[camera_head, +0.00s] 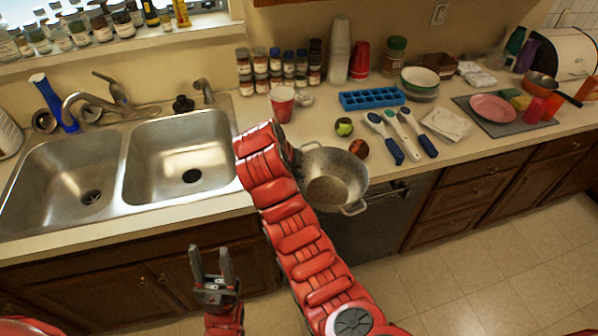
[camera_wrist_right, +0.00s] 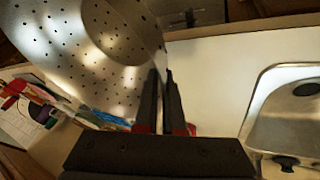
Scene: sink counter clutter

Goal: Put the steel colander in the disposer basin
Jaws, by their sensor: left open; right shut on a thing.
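The steel colander (camera_head: 328,188) is in my right gripper, in front of the counter's edge and right of the sink. In the right wrist view the perforated colander wall (camera_wrist_right: 75,40) fills the upper left, and my right gripper (camera_wrist_right: 161,80) is shut on its rim. In the head view my right arm hides most of that gripper. The sink has a left basin (camera_head: 60,185) and a right basin (camera_head: 180,150), both empty. The right basin has a dark drain hole (camera_head: 191,176). My left gripper (camera_head: 211,255) is open and empty, low in front of the cabinets.
A red cup (camera_head: 282,103), spice jars (camera_head: 275,70), a blue ice tray (camera_head: 371,98), a green ball (camera_head: 344,127) and brushes (camera_head: 384,138) stand or lie right of the sink. The faucet (camera_head: 95,103) is behind the basins. A counter strip between sink and cup is clear.

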